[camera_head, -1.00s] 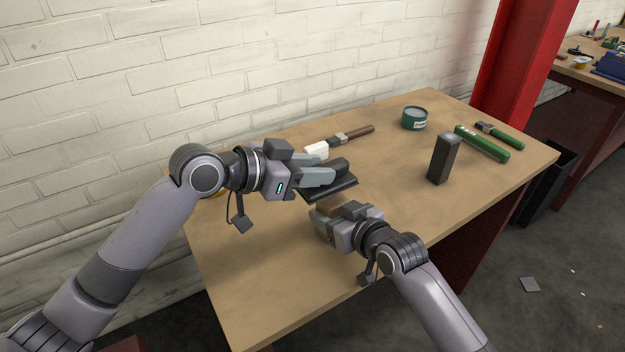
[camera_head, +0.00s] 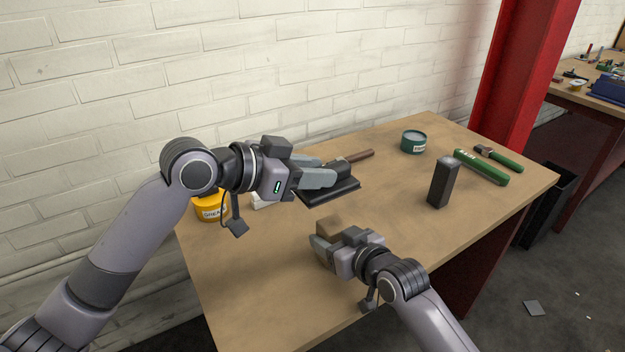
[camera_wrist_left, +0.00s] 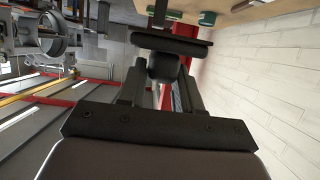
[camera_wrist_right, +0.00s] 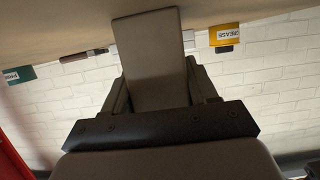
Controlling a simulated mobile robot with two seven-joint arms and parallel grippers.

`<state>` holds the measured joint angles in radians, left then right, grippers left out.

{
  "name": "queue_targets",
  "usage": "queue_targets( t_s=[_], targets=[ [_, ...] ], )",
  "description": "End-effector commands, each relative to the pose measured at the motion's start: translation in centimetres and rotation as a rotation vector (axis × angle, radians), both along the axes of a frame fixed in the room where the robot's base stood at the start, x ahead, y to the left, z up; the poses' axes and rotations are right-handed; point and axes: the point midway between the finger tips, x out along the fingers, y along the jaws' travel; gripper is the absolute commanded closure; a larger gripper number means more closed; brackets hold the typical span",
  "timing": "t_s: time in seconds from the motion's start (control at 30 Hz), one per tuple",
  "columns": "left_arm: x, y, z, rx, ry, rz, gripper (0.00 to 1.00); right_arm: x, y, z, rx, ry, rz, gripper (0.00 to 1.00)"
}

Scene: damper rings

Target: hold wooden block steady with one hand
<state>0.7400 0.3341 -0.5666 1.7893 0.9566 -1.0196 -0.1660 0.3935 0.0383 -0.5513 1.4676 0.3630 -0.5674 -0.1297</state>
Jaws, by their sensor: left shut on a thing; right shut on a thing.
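My left gripper (camera_head: 318,178) is shut on the dark handle of a black flat-plated piece (camera_head: 335,193), over the back middle of the table. The piece also shows between the fingers in the left wrist view (camera_wrist_left: 172,42). My right gripper (camera_head: 330,243), lower and nearer the front, is shut on a brown wooden block (camera_head: 328,226). The block fills the space between the fingers in the right wrist view (camera_wrist_right: 150,60). Its lower part is hidden by the gripper in the head view. The plate and the block appear apart.
A yellow grease tin (camera_head: 210,208) stands at the back left, a green tin (camera_head: 413,142) at the back. An upright dark block (camera_head: 443,182) and a green tube (camera_head: 482,168) are at the right. A brown handle (camera_head: 360,155) shows behind the plate. The table's front is clear.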

Motion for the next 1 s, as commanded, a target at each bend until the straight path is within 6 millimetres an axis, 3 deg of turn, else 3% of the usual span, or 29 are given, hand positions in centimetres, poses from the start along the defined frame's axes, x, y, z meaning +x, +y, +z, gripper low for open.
queue_targets(
  t_s=[0.57,1.0],
  targets=[
    [0.0,0.0,-0.1,-0.001,0.001,-0.001,1.0,0.0,0.0,0.0,0.001,-0.001,0.0,0.78],
    [0.0,0.0,-4.5,0.0,0.002,0.001,1.0,0.0,0.0,0.0,0.0,0.0,0.0,0.78]
  ],
)
